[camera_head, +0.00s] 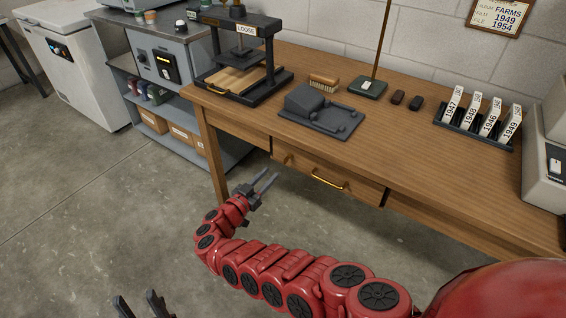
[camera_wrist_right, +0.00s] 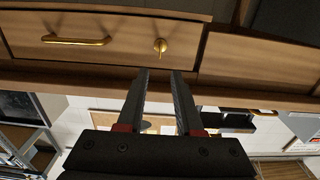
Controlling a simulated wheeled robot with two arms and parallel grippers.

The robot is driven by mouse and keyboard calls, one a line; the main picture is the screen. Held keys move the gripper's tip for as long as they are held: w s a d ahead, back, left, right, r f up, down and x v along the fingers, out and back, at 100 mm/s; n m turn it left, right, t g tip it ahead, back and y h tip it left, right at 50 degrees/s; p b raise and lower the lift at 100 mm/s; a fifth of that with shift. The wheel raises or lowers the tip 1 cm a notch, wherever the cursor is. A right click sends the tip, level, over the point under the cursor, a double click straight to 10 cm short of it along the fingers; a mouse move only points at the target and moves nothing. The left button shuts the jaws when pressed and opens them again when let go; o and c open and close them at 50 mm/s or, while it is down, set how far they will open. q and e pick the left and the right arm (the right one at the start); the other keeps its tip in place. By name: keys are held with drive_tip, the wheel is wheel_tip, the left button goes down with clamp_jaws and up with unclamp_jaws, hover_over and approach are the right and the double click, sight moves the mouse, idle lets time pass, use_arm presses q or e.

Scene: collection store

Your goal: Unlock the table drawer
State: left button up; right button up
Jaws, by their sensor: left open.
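The wooden table drawer (camera_head: 325,178) is shut under the table top, with a brass bar handle (camera_head: 330,180). A small brass key (camera_wrist_right: 160,46) sits at the drawer's lock beside the handle (camera_wrist_right: 76,40) in the right wrist view. In the head view the key (camera_head: 288,158) is tiny, left of the handle. My right gripper (camera_head: 268,181) is in front of and below the drawer, its fingers apart and empty. In its wrist view its fingertips (camera_wrist_right: 161,72) point toward the key without touching it. My left gripper (camera_head: 139,303) is open and empty at the bottom left, over the floor.
The table top (camera_head: 240,111) carries a press (camera_head: 240,60), a dark grey device (camera_head: 320,110), a brush (camera_head: 323,82) and a rack of labelled files (camera_head: 475,125). A table leg (camera_head: 212,155) stands left of the drawer. A grey shelf unit (camera_head: 205,75) is further left. The floor before the table is clear.

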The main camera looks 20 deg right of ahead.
drive_tip(key=b+x, duration=0.2)
drive_tip(key=x, duration=0.6)
drive_tip(key=shift+w+d, duration=0.2)
drive_tip(key=shift+d, duration=0.1)
drive_tip(key=shift+c, duration=0.3)
clamp_jaws()
drive_tip(key=shift+f, duration=0.1)
idle(0.6)
